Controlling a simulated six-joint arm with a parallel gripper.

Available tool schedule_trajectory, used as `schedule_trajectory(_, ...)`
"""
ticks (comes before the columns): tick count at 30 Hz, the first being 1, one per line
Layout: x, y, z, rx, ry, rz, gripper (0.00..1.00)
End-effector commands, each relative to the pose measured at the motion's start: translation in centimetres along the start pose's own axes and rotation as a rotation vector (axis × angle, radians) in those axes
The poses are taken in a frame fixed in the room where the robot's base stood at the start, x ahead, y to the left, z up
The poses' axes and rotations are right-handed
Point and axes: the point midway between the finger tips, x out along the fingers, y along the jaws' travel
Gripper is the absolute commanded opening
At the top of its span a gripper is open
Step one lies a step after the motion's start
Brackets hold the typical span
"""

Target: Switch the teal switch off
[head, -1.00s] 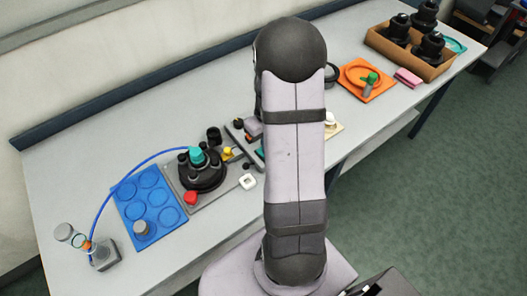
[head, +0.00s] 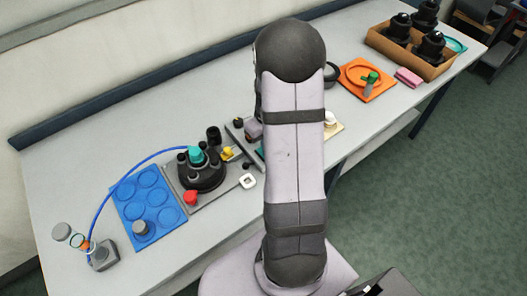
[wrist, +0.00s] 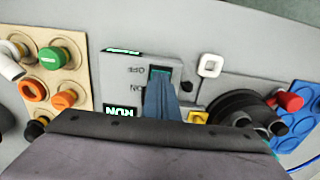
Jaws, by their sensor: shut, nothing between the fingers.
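The teal switch (wrist: 158,72) sits in a slot on a grey box (wrist: 135,68) in the wrist view. The letters OFF and ON show upside down beside the slot, with OFF at its upper end. My gripper (wrist: 160,88) is shut and empty, and its blue-grey fingertips are over the lower part of the slot, at or very near the switch. They hide part of it, and I cannot tell whether they touch it. In the head view my arm hides the fingertips and most of the box.
A beige board with coloured knobs (wrist: 70,80) stands to the left in the wrist view. To the right are a white square ring (wrist: 210,66), a black round tank top (wrist: 240,110) and a blue tray (head: 148,205).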

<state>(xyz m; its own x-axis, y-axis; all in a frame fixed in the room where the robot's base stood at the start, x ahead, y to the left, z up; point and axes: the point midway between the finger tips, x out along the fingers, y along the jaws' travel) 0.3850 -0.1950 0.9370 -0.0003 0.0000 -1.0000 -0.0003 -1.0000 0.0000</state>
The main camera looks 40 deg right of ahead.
Motion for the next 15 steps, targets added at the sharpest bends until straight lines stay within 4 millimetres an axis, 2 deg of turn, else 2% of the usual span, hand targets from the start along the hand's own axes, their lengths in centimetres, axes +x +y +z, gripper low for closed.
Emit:
schedule_trajectory(9,0.5,-0.01,-0.01,0.0,0.0,0.0,0.0)
schedule_trajectory(15,0.12,0.0,-0.01,0.0,0.0,0.0,0.0)
